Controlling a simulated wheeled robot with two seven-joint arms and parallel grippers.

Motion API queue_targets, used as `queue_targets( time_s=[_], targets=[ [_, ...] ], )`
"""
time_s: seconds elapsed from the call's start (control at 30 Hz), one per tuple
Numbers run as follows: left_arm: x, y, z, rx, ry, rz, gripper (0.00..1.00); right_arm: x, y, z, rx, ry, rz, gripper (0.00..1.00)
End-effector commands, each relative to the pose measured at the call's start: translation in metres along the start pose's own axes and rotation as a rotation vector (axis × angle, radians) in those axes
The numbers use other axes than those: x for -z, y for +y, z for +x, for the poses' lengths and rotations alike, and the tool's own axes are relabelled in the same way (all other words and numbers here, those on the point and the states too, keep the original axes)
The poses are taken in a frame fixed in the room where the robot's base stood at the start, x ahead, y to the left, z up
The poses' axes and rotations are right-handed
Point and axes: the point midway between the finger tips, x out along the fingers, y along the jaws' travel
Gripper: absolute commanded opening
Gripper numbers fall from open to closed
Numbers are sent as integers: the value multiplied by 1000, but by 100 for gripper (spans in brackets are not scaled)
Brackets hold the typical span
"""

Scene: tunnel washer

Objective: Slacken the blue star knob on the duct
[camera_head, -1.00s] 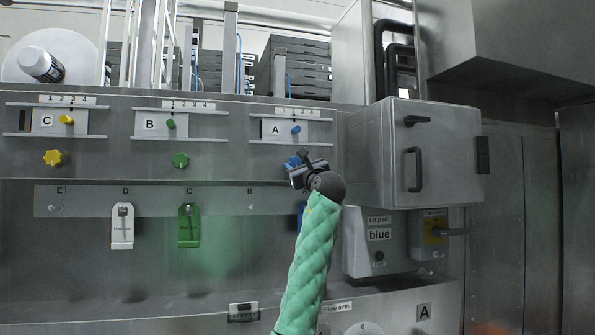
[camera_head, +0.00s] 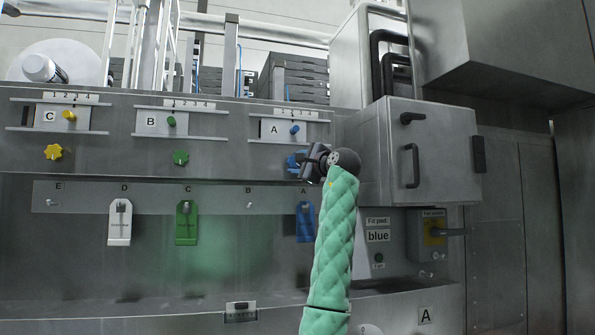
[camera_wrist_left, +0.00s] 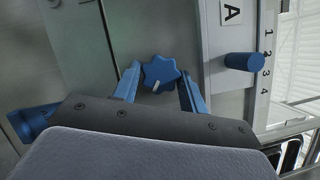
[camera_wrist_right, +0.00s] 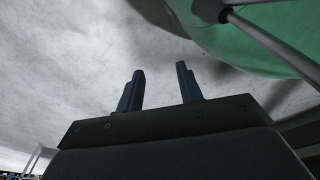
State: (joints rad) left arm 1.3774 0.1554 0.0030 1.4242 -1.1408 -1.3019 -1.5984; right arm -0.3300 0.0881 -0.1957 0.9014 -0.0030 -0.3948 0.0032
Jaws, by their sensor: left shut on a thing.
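The blue star knob (camera_head: 293,161) is on the grey duct panel below the plate marked A, partly hidden by my left gripper (camera_head: 304,163). In the left wrist view the knob (camera_wrist_left: 160,73) sits between the two blue fingertips (camera_wrist_left: 159,85), with a pale mark on its face. My left gripper is shut on it. My right gripper shows only in its own wrist view (camera_wrist_right: 160,88), its fingers apart with nothing between them.
A blue slider peg (camera_head: 294,129) stands just above the knob, near in the left wrist view too (camera_wrist_left: 242,62). A grey box with a black handle (camera_head: 412,166) juts out to the right. A blue tag (camera_head: 306,225) hangs below. Green (camera_head: 181,158) and yellow (camera_head: 53,152) knobs are to the left.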

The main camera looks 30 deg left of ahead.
Motion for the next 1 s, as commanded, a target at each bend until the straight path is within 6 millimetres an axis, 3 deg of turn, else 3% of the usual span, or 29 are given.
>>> queue_targets(
  time_s=[0.3,1.0],
  targets=[
    [2,-1,-1,-117,2,-276,20,28,1,1,-1,20,0,36],
    [-1,-4,0,-374,0,-889,20,56,4,-3,-5,39,0,36]
  ],
)
